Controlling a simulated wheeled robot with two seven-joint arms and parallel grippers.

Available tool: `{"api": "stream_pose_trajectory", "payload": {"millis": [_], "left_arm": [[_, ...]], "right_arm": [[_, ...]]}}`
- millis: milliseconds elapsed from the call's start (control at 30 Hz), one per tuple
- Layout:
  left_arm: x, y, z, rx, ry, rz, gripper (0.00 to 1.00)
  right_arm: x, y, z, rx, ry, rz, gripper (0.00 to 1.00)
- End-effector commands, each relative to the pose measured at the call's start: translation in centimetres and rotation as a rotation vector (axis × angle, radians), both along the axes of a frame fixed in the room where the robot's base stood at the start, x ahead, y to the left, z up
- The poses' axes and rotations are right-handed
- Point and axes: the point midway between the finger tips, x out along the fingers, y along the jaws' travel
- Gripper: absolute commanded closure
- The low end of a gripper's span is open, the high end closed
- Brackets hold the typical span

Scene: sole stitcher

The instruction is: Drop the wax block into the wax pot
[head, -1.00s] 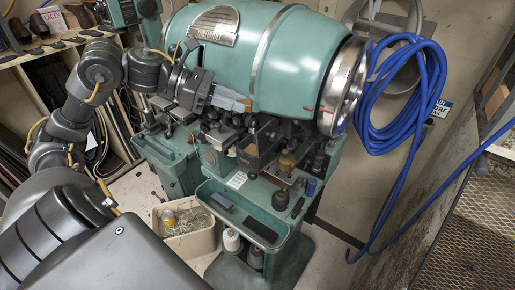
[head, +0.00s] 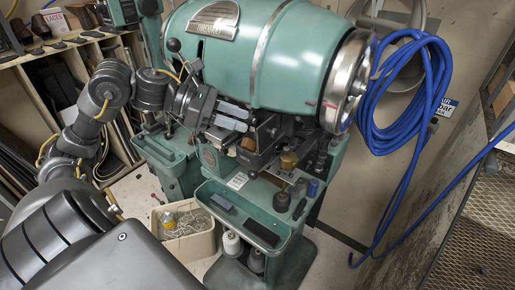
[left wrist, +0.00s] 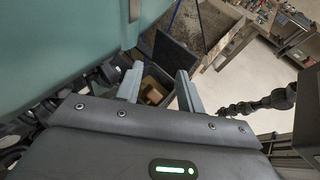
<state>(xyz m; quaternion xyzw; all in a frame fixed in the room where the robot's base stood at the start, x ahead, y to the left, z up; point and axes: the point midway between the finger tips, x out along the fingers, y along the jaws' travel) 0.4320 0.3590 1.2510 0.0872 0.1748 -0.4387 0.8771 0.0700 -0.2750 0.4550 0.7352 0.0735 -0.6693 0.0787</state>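A brown block, apparently the wax block (left wrist: 153,94), shows inside a dark open box, apparently the wax pot (left wrist: 149,76), in the left wrist view. In the head view the brown block (head: 248,144) shows low beside the dark box (head: 267,135) on the machine's front. My left gripper (head: 246,121) is just left of the box in the head view. In the left wrist view its two fingers (left wrist: 160,88) stand apart with a gap between them, and the block shows beyond that gap. I see nothing held. My right gripper is not in view.
The green machine drum (head: 270,50) hangs close above my left gripper. A brass-coloured part (head: 288,160) and small bottles stand right of the box. A green tray (head: 215,190) and a bin (head: 185,238) are below. A blue hose (head: 400,110) hangs at right.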

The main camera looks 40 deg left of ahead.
Motion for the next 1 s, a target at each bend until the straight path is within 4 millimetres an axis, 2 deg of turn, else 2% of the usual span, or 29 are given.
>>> {"api": "stream_pose_trajectory", "payload": {"millis": [67, 333, 467, 800, 1000], "left_arm": [[0.0, 0.0, 0.0, 0.000, 0.000, 0.000, 0.52], [0.0, 0.0, 0.0, 0.000, 0.000, 0.000, 0.52], [-0.4, 0.7, 0.0, 0.002, -0.001, 0.001, 0.52], [-3.6, 5.0, 2.0, 0.001, -0.002, 0.003, 0.52], [-5.3, 7.2, 3.4, 0.000, -0.001, 0.002, 0.52]], "right_arm": [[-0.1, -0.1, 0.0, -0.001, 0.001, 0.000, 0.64], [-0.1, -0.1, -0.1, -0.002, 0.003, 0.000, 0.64], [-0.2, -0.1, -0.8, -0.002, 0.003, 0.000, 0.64], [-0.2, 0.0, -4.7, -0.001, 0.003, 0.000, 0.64], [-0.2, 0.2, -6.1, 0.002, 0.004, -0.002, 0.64]]}}
